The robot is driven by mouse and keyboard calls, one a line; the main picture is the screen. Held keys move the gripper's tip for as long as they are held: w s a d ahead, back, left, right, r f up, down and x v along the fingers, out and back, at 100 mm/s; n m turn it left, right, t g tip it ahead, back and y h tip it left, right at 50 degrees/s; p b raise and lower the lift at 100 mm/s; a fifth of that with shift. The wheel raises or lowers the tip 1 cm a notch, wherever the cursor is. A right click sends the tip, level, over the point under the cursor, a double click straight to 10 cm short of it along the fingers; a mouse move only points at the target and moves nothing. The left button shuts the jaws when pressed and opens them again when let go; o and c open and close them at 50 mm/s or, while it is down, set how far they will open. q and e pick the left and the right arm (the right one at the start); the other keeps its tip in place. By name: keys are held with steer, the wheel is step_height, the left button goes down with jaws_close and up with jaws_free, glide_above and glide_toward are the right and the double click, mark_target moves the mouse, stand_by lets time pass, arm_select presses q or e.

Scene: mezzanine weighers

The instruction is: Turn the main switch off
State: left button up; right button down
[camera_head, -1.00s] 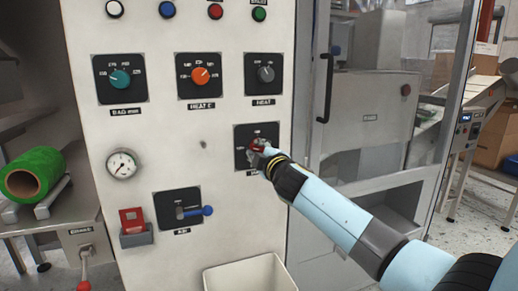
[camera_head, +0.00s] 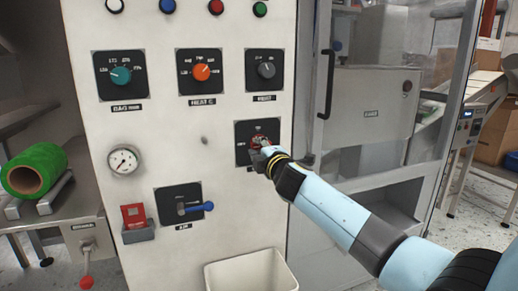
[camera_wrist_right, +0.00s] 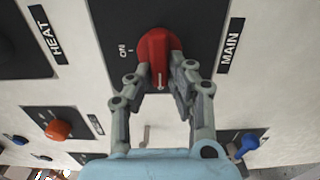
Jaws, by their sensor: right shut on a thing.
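The main switch is a red rotary knob (camera_wrist_right: 158,48) on a black plate, labelled MAIN, and shows mostly covered in the head view (camera_head: 262,141). My right gripper (camera_wrist_right: 160,80) is shut on the knob, one finger on each side of it. It also shows in the head view (camera_head: 265,150), against the plate on the cabinet's right side. In the wrist view the knob's pale mark points down between the fingers, away from the ON label on the left. That direction is the plate's left side in the head view. My left gripper is not in view.
On the white panel are a teal knob (camera_head: 121,76), an orange knob (camera_head: 202,72) and a grey knob (camera_head: 266,69). A gauge (camera_head: 123,160), a blue-handled AIR valve (camera_head: 195,207) and a red block (camera_head: 134,216) sit lower. A bin (camera_head: 251,272) stands below.

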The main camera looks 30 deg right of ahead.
steer(key=shift+f, duration=0.1)
steer(key=c, duration=1.2)
jaws_free()
steer(key=shift+c, duration=0.2)
steer(key=v, duration=1.2)
steer(key=shift+f, duration=0.1)
